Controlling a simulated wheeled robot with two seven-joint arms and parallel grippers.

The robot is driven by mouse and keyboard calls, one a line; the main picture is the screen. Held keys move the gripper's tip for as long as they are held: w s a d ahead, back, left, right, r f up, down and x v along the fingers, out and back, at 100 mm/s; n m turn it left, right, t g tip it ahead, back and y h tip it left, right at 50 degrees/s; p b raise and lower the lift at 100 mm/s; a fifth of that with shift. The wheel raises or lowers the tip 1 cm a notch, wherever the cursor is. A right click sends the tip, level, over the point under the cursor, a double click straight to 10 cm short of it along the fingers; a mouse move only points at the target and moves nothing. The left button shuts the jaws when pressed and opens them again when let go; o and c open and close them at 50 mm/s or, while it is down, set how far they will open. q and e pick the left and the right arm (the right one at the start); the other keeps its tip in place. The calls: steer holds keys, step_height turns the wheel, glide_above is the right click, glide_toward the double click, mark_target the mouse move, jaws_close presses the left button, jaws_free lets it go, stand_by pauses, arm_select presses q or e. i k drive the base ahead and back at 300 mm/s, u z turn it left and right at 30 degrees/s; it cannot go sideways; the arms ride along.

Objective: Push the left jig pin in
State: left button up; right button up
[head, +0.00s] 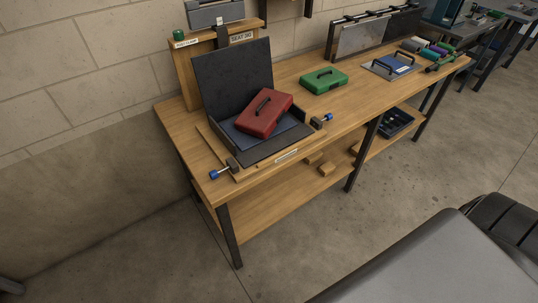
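The left jig pin (214,174) has a blue knob on a thin pale rod, at the front left corner of the bench. Its rod runs into a dark block (233,164) beside the jig, and a length of rod shows between knob and block. A second pin with a blue knob (328,117) sticks out of a dark block on the right side. Between them a red case (264,112) with a black handle lies tilted in an open dark grey box (235,80) with its lid up. Neither of my grippers is in view.
The wooden bench (178,128) stands against a block wall. A lower shelf holds wooden blocks and a black bin (396,122). The floor before the bench is clear.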

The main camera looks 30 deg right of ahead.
mark_target(214, 174)
steer(key=z, duration=1.8)
steer(key=k, duration=1.15)
steer(key=u, duration=2.15)
steer(key=i, duration=0.5)
steer(key=z, duration=0.05)
